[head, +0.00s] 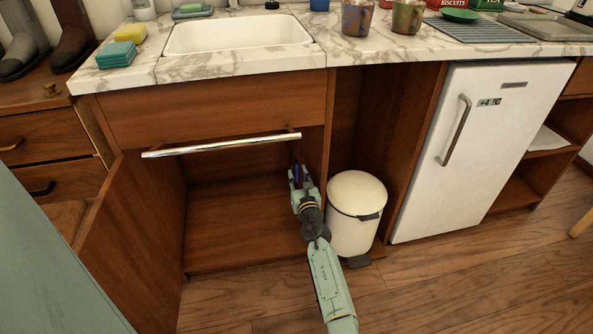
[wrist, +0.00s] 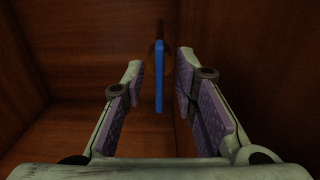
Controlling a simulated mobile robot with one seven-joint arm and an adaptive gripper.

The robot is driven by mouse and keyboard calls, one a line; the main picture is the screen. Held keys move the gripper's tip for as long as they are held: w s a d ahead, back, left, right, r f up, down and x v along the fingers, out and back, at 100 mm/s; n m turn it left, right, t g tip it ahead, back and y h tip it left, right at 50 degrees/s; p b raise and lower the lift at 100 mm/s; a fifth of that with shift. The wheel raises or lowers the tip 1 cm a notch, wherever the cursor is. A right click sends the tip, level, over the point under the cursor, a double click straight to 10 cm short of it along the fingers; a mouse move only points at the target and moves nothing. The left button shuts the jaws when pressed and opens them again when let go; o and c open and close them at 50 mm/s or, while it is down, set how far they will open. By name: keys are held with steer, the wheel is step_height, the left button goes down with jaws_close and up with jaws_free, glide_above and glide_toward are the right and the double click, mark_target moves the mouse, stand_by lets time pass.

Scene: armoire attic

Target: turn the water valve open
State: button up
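The water valve's blue handle (wrist: 159,77) shows in the wrist view, edge-on, ahead of my gripper and between its fingers. A round brownish body and a thin stem show behind the handle's upper part. In the head view a small bit of blue (head: 297,172) shows at the gripper's far end, inside the open cabinet under the sink. My gripper (wrist: 158,95) is open, with a purple-padded finger on each side of the handle. A gap shows on both sides, narrower on the right. My gripper (head: 298,175) reaches in near the cabinet's right wall.
The open cabinet (head: 235,235) is otherwise bare inside. A chrome bar (head: 222,145) crosses its top front. A cream bin (head: 355,215) stands close right of my arm. An open door (head: 130,245) is at left, a white fridge (head: 480,150) at right.

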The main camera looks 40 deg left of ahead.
steer(key=shift+a, duration=0.1)
steer(key=shift+c, duration=0.2)
jaws_close()
stand_by(0.4)
